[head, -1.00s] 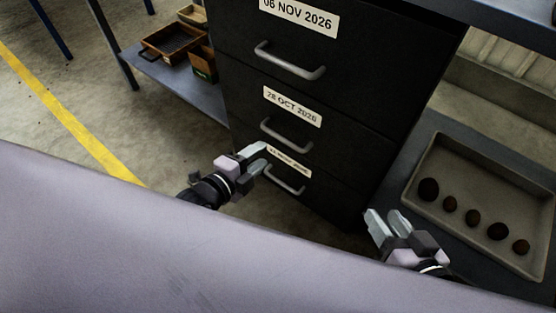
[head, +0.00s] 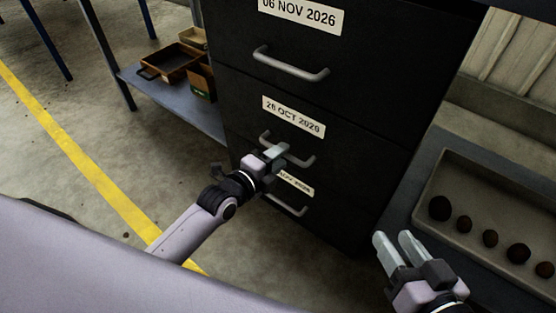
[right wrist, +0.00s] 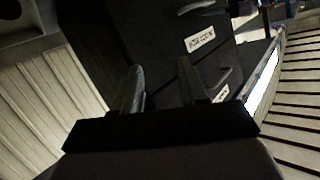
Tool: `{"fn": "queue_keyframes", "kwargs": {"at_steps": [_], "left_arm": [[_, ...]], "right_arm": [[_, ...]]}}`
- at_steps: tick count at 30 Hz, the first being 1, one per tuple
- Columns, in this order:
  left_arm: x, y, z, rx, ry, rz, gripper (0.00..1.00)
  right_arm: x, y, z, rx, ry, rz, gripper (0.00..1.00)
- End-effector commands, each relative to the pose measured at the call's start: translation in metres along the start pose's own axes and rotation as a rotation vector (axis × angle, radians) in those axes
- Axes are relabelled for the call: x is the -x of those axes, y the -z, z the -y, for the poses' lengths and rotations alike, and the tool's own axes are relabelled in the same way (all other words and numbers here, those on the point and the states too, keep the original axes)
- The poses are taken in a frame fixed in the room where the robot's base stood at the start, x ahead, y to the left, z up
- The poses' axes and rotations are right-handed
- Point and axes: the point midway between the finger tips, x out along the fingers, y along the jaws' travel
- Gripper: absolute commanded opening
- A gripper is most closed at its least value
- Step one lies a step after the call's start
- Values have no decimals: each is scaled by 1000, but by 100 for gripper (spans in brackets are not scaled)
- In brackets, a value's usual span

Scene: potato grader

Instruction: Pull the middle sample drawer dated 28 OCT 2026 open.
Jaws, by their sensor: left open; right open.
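The dark cabinet has a middle drawer (head: 345,142) labelled 28 OCT 2026 (head: 293,116); it looks shut. Its grey bar handle (head: 303,160) shows below the label, partly hidden by my left gripper. My left gripper (head: 279,153) is open, with its fingertips at the middle handle; I cannot tell whether they touch it or straddle it. My right gripper (head: 393,240) is open and empty, to the right of the cabinet's lower part. In the right wrist view its open fingers (right wrist: 158,80) point toward the dark drawer fronts.
The top drawer, labelled 06 NOV 2026 (head: 299,15), has a handle (head: 290,65). A lower drawer's handle (head: 286,205) is close below my left gripper. A grey tray (head: 445,187) of several dark potatoes lies at right. A brown wooden tray (head: 169,63) sits on the left shelf.

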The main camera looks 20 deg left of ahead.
Motion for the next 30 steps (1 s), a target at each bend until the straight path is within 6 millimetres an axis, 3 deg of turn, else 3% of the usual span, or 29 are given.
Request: {"fn": "queue_keyframes", "kwargs": {"at_steps": [8,12,23,30], "left_arm": [[-2,0,0,0,0,0,40],[-1,0,0,0,0,0,0],[7,0,0,-1,-2,0,0],[46,1,-4,0,-8,0,0]], "right_arm": [[0,0,-1,5,-3,-3,43],[0,0,0,5,-3,-3,43],[2,5,3,-13,9,5,43],[-6,9,15,-116,47,76,43]]}}
